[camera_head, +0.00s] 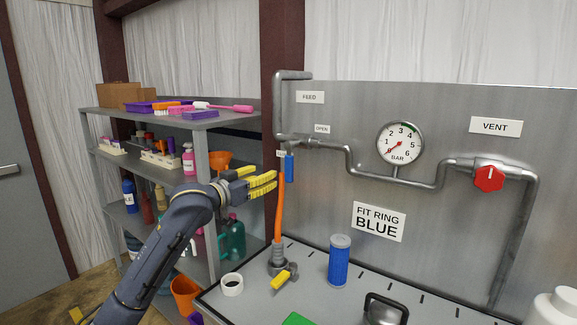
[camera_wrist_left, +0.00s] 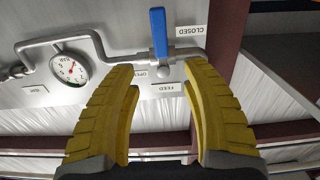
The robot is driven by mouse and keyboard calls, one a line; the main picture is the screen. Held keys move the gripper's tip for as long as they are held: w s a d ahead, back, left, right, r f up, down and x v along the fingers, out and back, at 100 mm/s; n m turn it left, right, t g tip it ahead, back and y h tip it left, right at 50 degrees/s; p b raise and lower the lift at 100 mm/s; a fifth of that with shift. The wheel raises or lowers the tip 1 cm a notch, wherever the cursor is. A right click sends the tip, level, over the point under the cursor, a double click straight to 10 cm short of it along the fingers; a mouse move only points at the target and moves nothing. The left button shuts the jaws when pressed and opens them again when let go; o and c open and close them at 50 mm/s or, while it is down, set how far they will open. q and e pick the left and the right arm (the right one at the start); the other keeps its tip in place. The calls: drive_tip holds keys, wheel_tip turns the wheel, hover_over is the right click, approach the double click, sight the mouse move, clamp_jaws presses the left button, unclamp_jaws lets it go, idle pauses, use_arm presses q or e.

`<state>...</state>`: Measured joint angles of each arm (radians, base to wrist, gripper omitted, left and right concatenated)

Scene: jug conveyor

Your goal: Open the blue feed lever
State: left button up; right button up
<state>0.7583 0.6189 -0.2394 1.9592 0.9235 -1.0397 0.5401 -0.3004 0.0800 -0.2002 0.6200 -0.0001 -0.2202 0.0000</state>
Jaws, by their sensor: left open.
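The blue feed lever (camera_head: 289,167) hangs straight down from the pipe on the grey panel, below the OPEN label (camera_head: 322,129). In the left wrist view, which looks upside down, the lever (camera_wrist_left: 158,32) stands across the pipe beside the CLOSED label (camera_wrist_left: 190,30). My left gripper (camera_head: 275,181) is open and empty, with yellow fingers, close to the lever in the head view. In the left wrist view the open fingertips (camera_wrist_left: 160,68) lie to either side of the lever's line, with the lever beyond them. My right gripper is not in view.
An orange hose (camera_head: 280,215) rises just behind my fingertips. A pressure gauge (camera_head: 400,143) and a red vent knob (camera_head: 489,178) are on the panel. A blue cylinder (camera_head: 339,262) and a white ring (camera_head: 232,285) stand on the bench. Shelves (camera_head: 200,155) stand at the left.

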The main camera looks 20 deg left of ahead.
sight(287, 165)
use_arm(q)
drive_tip(key=x, duration=1.4)
drive_tip(key=shift+s, duration=0.1)
drive_tip(key=shift+c, duration=0.2)
clamp_jaws()
